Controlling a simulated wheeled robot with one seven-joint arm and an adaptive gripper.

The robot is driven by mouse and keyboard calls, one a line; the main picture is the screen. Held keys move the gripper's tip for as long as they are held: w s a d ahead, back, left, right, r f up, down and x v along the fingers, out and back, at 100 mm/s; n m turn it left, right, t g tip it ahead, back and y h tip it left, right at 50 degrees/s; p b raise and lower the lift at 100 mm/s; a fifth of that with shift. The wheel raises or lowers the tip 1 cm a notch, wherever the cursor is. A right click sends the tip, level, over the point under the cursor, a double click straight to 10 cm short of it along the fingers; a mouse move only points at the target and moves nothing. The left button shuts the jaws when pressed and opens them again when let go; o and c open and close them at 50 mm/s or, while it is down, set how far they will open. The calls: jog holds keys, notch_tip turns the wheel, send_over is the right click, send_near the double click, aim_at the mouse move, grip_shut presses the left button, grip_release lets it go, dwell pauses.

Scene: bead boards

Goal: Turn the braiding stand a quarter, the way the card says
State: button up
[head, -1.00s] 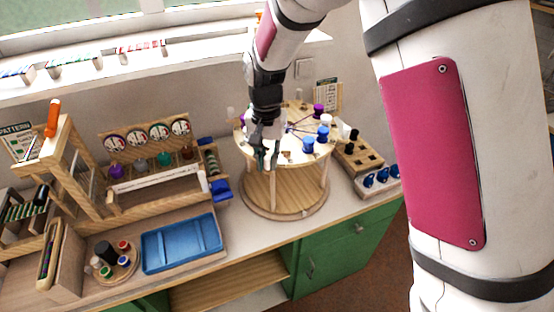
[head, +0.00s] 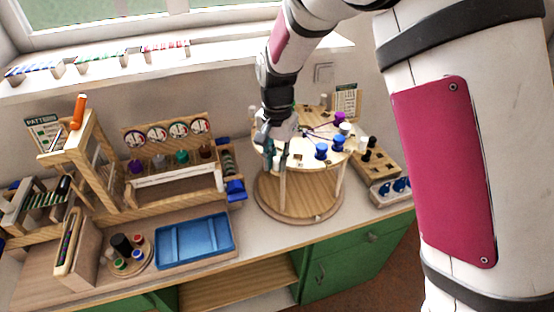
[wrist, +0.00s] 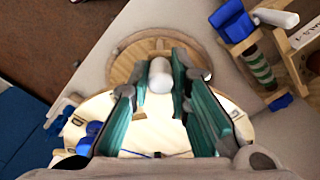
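The braiding stand (head: 298,203) is a round wooden stand with a pale top disc on posts over a round base. Blue bobbins (head: 321,151), a purple bobbin (head: 339,118) and a white one (head: 345,128) sit around its disc, with threads running to the middle. A small card (head: 346,102) stands behind it; its marks are too small to read. My gripper (head: 270,160) points down at the disc's left front edge. In the wrist view its teal fingers (wrist: 160,88) stand apart on either side of a white bobbin (wrist: 159,75), with slight gaps seeming to show. The arm hides part of the disc.
A wooden block with pegs (head: 372,170) stands close right of the stand. A rack with dials (head: 170,150) and blue-ended parts is close on the left. A blue tray (head: 195,241) lies at front left. Some bench is clear in front of the stand.

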jog(key=o, duration=0.3)
jog(key=shift+r, duration=0.1)
notch_tip(320, 180, up, 12)
jog(key=shift+f, duration=0.1)
dwell(0.4)
jog(key=s+d+r+n+t+y, duration=0.1)
jog(key=s+d+r+n+t, duration=0.1)
jog(key=s+d+r, duration=0.9)
jog(key=s+d+n+t, duration=0.1)
jog(key=s+d, duration=0.1)
jog(key=s, duration=0.2)
jog(key=s+d+f+n+t, duration=0.1)
jog(key=s+d, duration=0.2)
jog(key=s, duration=0.2)
jog(key=s+d+f+n+t+h+b, duration=0.1)
jog(key=s+d, duration=0.2)
jog(key=s, duration=0.1)
jog(key=shift+s+d+f+t, duration=0.15)
jog(key=shift+s+f+t, duration=0.05)
jog(key=shift+s+t, duration=0.1)
